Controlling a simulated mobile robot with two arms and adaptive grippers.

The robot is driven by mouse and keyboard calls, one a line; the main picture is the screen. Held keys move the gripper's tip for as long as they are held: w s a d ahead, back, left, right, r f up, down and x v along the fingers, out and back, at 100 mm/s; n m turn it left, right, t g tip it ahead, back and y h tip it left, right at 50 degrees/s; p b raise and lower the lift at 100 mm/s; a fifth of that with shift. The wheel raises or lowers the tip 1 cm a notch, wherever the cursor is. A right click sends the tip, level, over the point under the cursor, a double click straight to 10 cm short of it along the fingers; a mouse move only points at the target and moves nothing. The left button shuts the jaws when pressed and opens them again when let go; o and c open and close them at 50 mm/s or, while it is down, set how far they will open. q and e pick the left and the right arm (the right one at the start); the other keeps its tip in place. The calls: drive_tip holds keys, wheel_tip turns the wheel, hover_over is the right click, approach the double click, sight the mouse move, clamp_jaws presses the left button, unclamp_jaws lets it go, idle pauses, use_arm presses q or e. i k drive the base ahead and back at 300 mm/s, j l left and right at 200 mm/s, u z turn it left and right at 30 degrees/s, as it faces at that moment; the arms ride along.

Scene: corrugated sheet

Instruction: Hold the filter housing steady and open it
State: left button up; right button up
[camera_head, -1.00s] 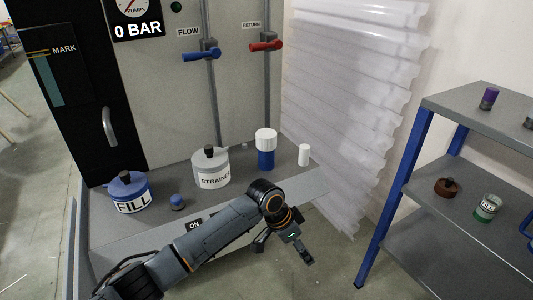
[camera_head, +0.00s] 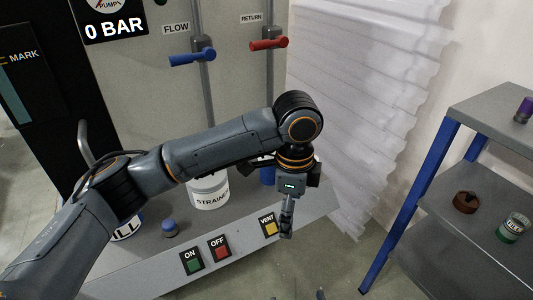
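The filter housing (camera_head: 268,176) stands on the grey ledge of the machine. Only part of its blue body shows; my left arm hides its white cap. My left gripper (camera_head: 287,222) hangs from the wrist in front and to the right of the housing, pointing down near the ledge's front edge. I see its fingers nearly edge-on, so I cannot tell how far apart they are. Nothing shows held in it. A small dark tip at the bottom edge is too little to identify; my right gripper is not otherwise visible.
A white strainer pot (camera_head: 210,192), a blue knob (camera_head: 169,228) and a partly hidden fill pot (camera_head: 128,232) share the ledge (camera_head: 240,222). Green, red and yellow buttons line its front. A shelf (camera_head: 480,165) stands right; a corrugated sheet (camera_head: 350,110) hangs behind.

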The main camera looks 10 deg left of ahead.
sight(268, 174)
drive_tip(key=i+j, duration=0.2)
drive_tip(key=i, duration=0.3)
drive_tip(key=i+j, duration=0.15)
drive_tip(key=i, duration=0.3)
